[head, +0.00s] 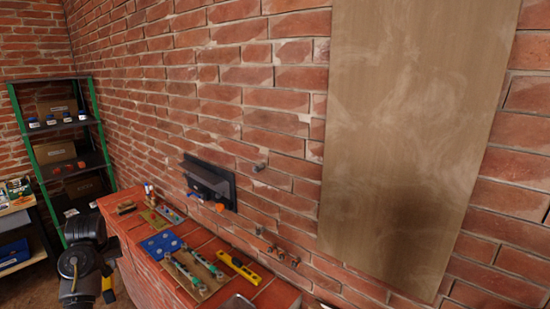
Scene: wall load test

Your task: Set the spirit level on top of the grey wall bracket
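The spirit level (238,267) is a yellow bar with dark windows. It lies flat near the right end of the top of a low brick ledge (262,298). The grey wall bracket (208,180) is a dark grey shelf-like piece on a dark plate, fixed to the brick wall above the ledge. Its top looks empty. Dark links of my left arm show at the lower left, but I see no fingertips there. My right gripper does not show. Nothing touches the spirit level from above.
A blue plate (160,244) with round pieces and a board with rods and teal knobs lie left of the level. Metal fittings (282,255) stick out of the wall. A large tan panel (410,130) covers the wall at right. A green-posted shelf rack (98,125) stands at left.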

